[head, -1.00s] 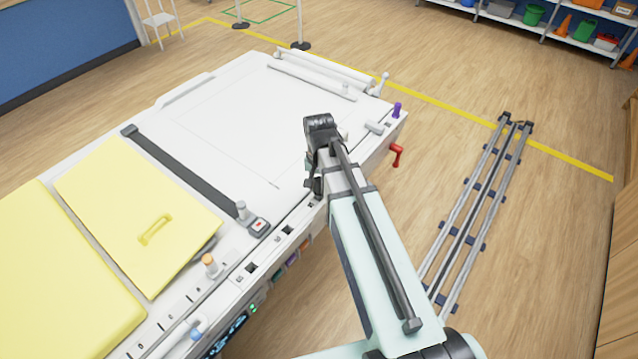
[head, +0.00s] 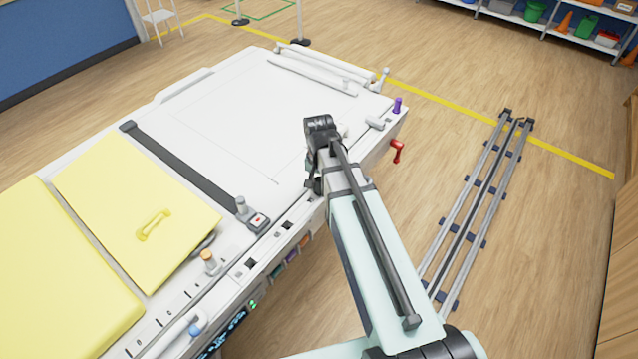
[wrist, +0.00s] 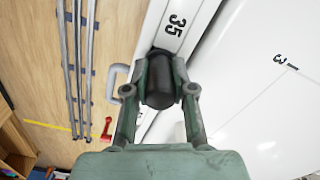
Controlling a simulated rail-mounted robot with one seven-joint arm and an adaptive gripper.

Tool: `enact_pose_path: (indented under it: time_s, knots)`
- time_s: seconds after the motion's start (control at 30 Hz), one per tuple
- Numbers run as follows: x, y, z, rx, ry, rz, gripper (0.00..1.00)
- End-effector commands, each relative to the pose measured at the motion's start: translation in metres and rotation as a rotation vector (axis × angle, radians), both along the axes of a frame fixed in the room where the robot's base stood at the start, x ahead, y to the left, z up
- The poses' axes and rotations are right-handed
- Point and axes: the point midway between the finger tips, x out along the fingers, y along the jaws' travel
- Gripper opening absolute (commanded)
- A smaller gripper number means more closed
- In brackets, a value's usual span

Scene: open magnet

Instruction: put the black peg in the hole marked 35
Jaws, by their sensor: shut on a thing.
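The black peg (wrist: 160,88) is held between the two fingers of my gripper (wrist: 160,90) in the wrist view. Its far end points at the white rail strip beside the printed mark 35 (wrist: 174,24). A dark patch at the peg's far end may be the hole marked 35, but the peg covers most of it. I cannot tell whether the peg's tip is above the hole or inside it. In the head view my gripper (head: 314,185) is low over the bench's front rail, mostly hidden behind my arm, and the peg cannot be made out there.
The white bench (head: 245,110) has more square holes (head: 251,262) along its front rail. A red crank (head: 397,150) sticks out right of my gripper, and a purple knob (head: 397,105) stands at the corner. Yellow pads (head: 140,215) cover the left end. A grey handle (wrist: 120,80) is close by.

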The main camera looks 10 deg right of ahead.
Motion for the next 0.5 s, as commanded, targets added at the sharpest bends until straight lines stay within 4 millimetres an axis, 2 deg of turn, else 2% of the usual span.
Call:
enact_pose_path:
  time_s: [0.23,0.27,0.33,0.5]
  knots:
    - [0.0000,0.0000,-0.0003,0.000,0.000,0.000,0.00]
    - [0.0000,0.0000,-0.0003,0.000,0.000,0.000,0.28]
    - [0.0000,0.0000,-0.0003,0.000,0.000,0.000,0.53]
    - [0.0000,0.0000,-0.0003,0.000,0.000,0.000,0.54]
